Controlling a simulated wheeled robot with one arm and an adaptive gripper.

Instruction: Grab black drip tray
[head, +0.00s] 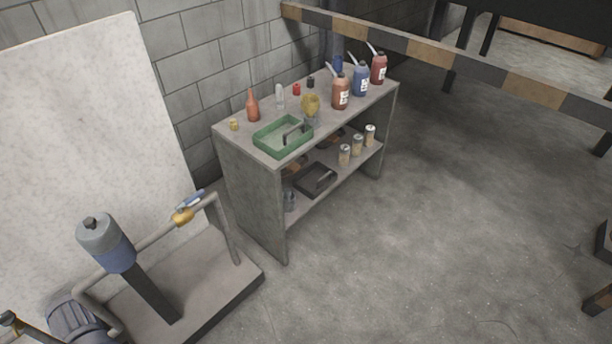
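The black drip tray (316,179) is a dark, shallow rectangular tray on the lower shelf of the grey shelf unit. It sits toward the left part of that shelf, below the green tray. Its front faces the open side of the unit. My gripper is not in view.
The shelf unit (254,196) stands against a block wall. Its top holds a green tray (268,148), bottles and small items. Several cans (357,146) stand right of the black tray. Pump equipment (105,245) is at left, a striped barrier (455,57) behind. The floor (420,250) in front is clear.

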